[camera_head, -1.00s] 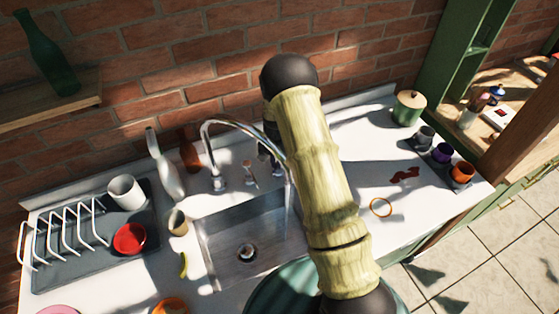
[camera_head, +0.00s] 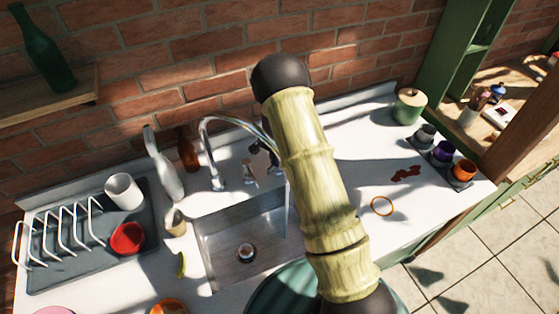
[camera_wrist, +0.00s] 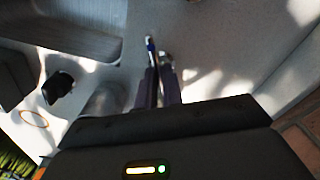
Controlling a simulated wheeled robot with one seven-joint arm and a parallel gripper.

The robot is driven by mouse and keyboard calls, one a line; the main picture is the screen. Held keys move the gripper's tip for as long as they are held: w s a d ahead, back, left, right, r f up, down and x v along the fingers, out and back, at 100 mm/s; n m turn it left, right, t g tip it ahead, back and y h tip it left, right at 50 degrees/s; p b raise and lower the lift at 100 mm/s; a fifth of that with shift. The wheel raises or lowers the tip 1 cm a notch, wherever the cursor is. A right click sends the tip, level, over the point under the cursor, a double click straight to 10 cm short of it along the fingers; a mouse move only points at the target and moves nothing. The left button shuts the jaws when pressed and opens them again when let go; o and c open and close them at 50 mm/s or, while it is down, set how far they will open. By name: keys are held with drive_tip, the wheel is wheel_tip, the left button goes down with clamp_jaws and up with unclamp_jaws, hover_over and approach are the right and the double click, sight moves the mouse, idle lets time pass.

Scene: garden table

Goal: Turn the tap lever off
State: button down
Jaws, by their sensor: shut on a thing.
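The chrome tap (camera_head: 203,150) arches over the sink (camera_head: 235,262) in the head view; my arm hides the spout's end. A small chrome fitting (camera_head: 249,172) stands on the counter to the right of the tap's base. My gripper's dark fingers (camera_wrist: 161,85) show in the wrist view, close together and pointing down at the counter. They are shut on a thin chrome piece, which looks like the tap lever (camera_wrist: 166,60), with a blue mark beside it. The grip itself is partly hidden between the fingers. In the head view my gripper is mostly hidden behind my arm.
A white bottle (camera_head: 164,165) and a brown bottle (camera_head: 188,152) stand left of the tap. A dish rack (camera_head: 62,235), white mug (camera_head: 124,192) and red bowl (camera_head: 127,238) are at left. An orange ring (camera_head: 381,206) lies on clear counter to the right. The brick wall is close behind.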

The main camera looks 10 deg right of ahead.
drive_tip(key=m, duration=0.3)
drive_tip(key=w+m, duration=0.1)
drive_tip(key=m, duration=0.1)
drive_tip(key=shift+w+r+m, duration=0.1)
drive_tip(key=shift+r+m, duration=0.1)
drive_tip(key=shift+m, duration=0.2)
drive_tip(key=shift+a, duration=0.1)
drive_tip(key=c, duration=1.5)
unclamp_jaws()
drive_tip(key=shift+f, duration=0.1)
drive_tip(key=shift+c, duration=0.2)
drive_tip(key=shift+b, duration=0.3)
drive_tip(key=shift+r, duration=0.6)
wheel_tip(320, 180, up, 16)
drive_tip(key=b, duration=0.3)
